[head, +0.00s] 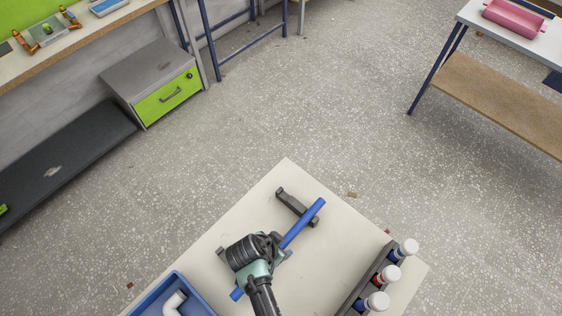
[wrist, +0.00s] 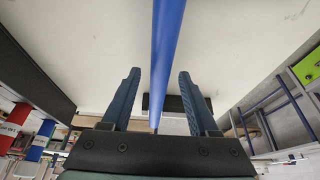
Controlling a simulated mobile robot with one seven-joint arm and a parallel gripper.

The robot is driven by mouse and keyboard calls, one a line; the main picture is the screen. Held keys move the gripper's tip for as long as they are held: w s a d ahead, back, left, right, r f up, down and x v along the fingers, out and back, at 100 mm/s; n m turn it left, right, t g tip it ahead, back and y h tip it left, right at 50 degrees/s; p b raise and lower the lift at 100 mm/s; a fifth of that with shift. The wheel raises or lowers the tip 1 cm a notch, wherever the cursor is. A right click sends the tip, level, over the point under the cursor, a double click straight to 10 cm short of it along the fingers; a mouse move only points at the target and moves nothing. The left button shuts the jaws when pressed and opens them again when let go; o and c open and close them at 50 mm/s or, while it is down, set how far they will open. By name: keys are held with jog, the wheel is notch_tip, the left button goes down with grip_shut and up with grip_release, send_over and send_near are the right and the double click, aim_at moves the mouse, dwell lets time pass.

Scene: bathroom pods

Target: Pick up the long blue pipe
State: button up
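The long blue pipe (head: 304,222) lies slanting across the pale tabletop, near a dark support block (head: 291,203) at its upper end. Its lower end (head: 237,294) shows below my gripper (head: 256,250), which is over the pipe and hides its middle. In the wrist view, the pipe (wrist: 167,55) runs between the two fingers of my gripper (wrist: 158,78). The fingers are open, with a gap visible on each side of the pipe. The pipe's contact with its supports is partly hidden.
A dark rack (head: 362,281) holds white-capped bottles at the table's right. A blue bin (head: 150,302) with a white pipe piece (head: 174,303) stands at the lower left. A green-fronted drawer cabinet (head: 168,98) and a side table (head: 492,88) stand beyond open floor.

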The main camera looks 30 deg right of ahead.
grip_shut()
jog(key=shift+r, duration=0.1)
